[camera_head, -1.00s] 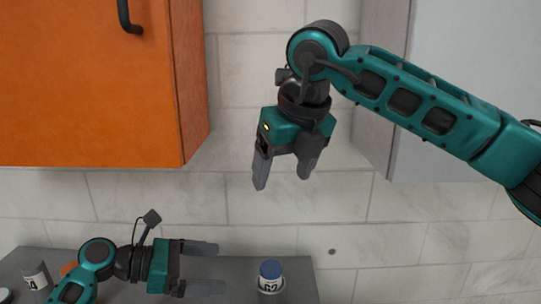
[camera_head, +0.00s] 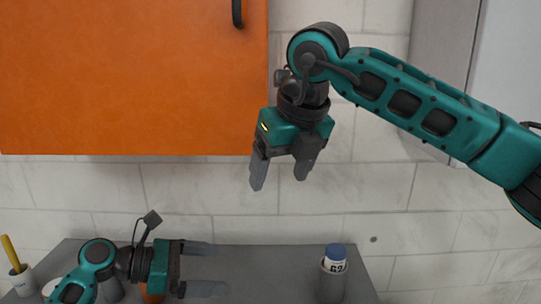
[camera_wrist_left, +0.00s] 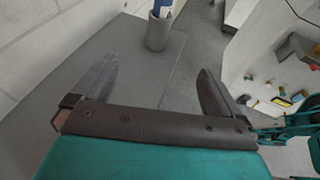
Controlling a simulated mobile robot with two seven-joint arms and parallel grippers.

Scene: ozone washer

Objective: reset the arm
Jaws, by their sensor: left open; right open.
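My left gripper (camera_head: 205,268) is low at the left of the head view, over the grey counter, with its two fingers apart and nothing between them. In the left wrist view its open fingers (camera_wrist_left: 158,88) frame bare grey surface. My right gripper (camera_head: 281,173) hangs from the raised right arm in the upper middle of the head view. Its fingers point down, apart and empty, in front of the wall and the orange cabinet's lower right corner.
A grey counter (camera_head: 262,262) runs along the bottom. On it stand a grey cylinder with a blue-topped bottle (camera_head: 334,262) and, far left, a cup (camera_head: 22,280) with a yellow stick. An orange cabinet (camera_head: 120,80) and a grey cabinet (camera_head: 443,55) hang on the tiled wall.

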